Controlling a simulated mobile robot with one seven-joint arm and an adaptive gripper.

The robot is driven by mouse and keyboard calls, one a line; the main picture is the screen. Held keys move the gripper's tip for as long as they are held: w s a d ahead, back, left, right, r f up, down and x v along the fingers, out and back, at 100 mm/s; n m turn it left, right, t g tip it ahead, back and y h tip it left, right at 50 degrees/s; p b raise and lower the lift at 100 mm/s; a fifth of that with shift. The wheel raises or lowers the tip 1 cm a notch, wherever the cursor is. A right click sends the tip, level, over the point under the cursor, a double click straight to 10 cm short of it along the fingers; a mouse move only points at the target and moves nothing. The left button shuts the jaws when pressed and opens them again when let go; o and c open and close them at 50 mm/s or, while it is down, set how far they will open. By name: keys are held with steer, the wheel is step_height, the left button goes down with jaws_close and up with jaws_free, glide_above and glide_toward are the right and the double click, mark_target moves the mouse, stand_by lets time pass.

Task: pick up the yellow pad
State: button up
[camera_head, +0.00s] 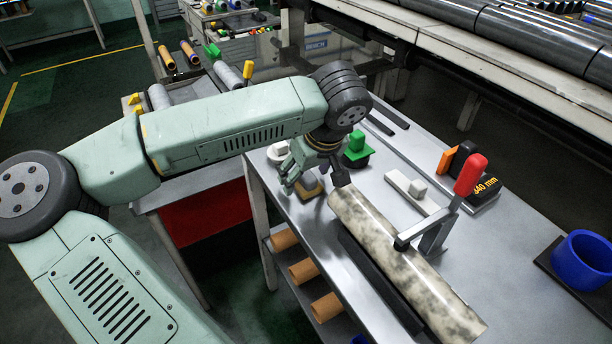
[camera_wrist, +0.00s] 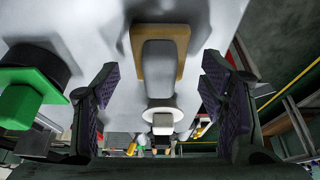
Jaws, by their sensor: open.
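The yellow pad (camera_wrist: 181,65) is an ochre square plate with a grey block-shaped grip on top. It lies on the grey table (camera_head: 330,240), ahead of and between my fingers in the wrist view. In the head view, the yellow pad (camera_head: 311,190) shows just below my fingers, partly covered by them. My gripper (camera_head: 300,177) is open and empty, close above the pad. In the wrist view, my gripper (camera_wrist: 160,85) has one finger on each side of the pad's line, apart from it.
A green block on a dark round base (camera_head: 356,148) stands right of my gripper; it is at left in the wrist view. A white round pad (camera_head: 277,153) sits behind. A mottled roll (camera_head: 395,255) and red-handled lever (camera_head: 470,174) are to the right.

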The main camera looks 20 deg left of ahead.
steer(key=shift+f, duration=0.1)
steer(key=shift+c, duration=0.2)
steer(key=c, duration=1.2)
